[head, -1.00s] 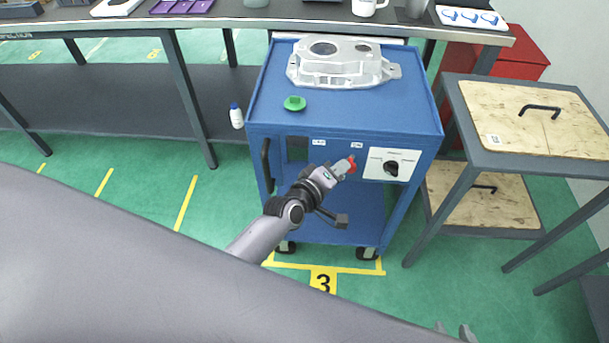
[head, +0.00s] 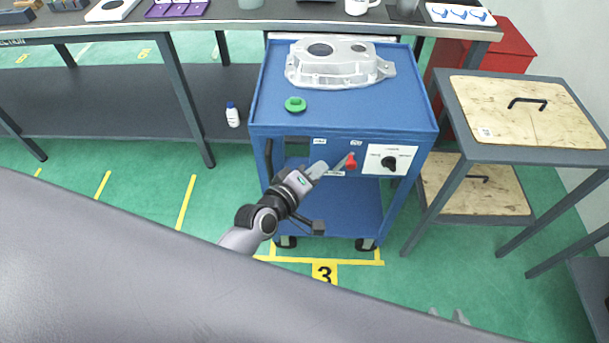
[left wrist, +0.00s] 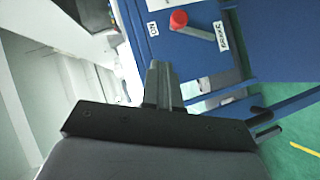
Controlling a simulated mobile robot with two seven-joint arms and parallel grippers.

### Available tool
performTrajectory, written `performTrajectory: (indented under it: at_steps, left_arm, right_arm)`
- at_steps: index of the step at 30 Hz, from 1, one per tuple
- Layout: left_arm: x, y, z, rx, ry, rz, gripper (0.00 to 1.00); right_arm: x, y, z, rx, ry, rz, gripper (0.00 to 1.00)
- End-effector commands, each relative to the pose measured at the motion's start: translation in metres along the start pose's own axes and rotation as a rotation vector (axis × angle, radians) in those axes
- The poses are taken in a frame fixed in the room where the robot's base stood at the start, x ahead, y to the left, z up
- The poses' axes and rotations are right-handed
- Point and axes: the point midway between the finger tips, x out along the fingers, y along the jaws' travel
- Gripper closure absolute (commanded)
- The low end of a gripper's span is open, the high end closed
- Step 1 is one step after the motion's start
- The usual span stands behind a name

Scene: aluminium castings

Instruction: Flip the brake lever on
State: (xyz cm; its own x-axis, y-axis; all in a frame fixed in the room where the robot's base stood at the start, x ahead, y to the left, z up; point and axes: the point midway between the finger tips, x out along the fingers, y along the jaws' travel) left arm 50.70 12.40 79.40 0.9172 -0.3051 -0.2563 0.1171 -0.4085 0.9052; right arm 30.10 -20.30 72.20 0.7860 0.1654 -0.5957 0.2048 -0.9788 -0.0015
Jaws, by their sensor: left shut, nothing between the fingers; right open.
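The brake lever (head: 351,161) is on the front panel of the blue cart. It is a grey bar with a red knob at its end. The left wrist view shows the knob (left wrist: 179,20) beside the ON label (left wrist: 153,28), and the bar's other end near the BRAKE label (left wrist: 222,36). The lever points toward ON. My left gripper (head: 319,169) is shut and empty, just left of the knob and apart from it; its fingers (left wrist: 160,68) show below the lever in the left wrist view. My right gripper (head: 449,315) is open, partly visible at the bottom edge.
The blue cart (head: 276,116) carries a metal casting (head: 338,65) and a green round part (head: 295,104). A black rotary switch (head: 389,162) is right of the lever. A table with a wooden top (head: 520,108) stands close at right.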

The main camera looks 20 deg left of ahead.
Motion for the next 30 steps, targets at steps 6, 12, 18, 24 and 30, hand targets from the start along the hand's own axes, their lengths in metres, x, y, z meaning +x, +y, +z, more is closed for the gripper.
performTrajectory:
  at_steps: [6, 12, 18, 24, 30]
  left_arm:
    - [-0.03, 0.004, 0.0, 0.0, 0.001, -0.001, 1.0]
    - [-0.043, 0.005, 0.001, 0.0, 0.0, -0.001, 1.0]
    - [-0.045, 0.005, 0.0, 0.0, 0.0, 0.0, 1.0]
    - [-0.044, 0.005, 0.0, 0.0, 0.0, 0.0, 1.0]
    - [-0.044, 0.005, 0.001, 0.001, 0.0, 0.0, 1.0]
  right_arm:
    - [-0.003, 0.0, -0.004, 0.0, 0.0, 0.0, 0.59]
    - [-0.003, 0.0, -0.005, 0.0, 0.0, 0.001, 0.59]
    - [-0.003, 0.0, -0.005, 0.0, 0.0, 0.001, 0.59]
    - [-0.003, 0.001, -0.005, 0.0, 0.0, 0.001, 0.59]
    - [-0.003, 0.0, -0.005, 0.0, 0.0, 0.001, 0.59]
